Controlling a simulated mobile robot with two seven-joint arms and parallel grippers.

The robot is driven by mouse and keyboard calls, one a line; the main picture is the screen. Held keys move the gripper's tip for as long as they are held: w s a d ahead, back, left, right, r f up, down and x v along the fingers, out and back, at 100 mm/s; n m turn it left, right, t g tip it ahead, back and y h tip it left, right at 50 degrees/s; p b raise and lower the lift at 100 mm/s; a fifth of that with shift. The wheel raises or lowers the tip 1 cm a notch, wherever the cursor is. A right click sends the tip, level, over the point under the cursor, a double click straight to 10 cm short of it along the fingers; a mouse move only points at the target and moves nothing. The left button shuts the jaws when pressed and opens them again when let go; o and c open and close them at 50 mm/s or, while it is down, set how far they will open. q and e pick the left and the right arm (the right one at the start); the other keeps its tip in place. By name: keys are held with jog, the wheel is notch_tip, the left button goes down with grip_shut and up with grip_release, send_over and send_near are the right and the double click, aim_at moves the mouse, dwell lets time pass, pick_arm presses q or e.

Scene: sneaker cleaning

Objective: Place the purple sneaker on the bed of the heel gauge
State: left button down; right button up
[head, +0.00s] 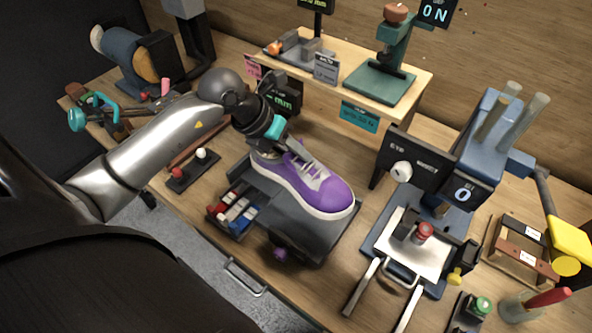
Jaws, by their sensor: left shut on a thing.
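The purple sneaker (322,189) has a white sole and pale laces, and its toe points to the lower right. My left gripper (291,149) is shut on the sneaker at its collar, near the heel end. The sneaker is upright over a dark grey bed (312,238), which I take for the heel gauge's bed. I cannot tell whether the sole touches it. A small mm display (284,100) stands behind, partly hidden by my left arm. My right gripper is not in view.
A tray of small coloured pieces (236,213) lies left of the bed. A purple knob (280,254) is at its front. A blue eyelet press (440,205) stands to the right, and a raised wooden shelf (350,110) is behind.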

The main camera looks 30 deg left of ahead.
aim_at(296, 171)
pick_arm(q)
jog(key=shift+f, duration=3.2)
jog(key=shift+b, duration=0.3)
jog(key=shift+f, duration=0.2)
jog(key=c, duration=0.6)
grip_release()
jog(key=shift+c, duration=0.2)
jog(key=p+v, duration=0.1)
jog(key=v, duration=1.1)
jog(key=shift+d+r, duration=0.1)
jog(key=shift+r, duration=0.15)
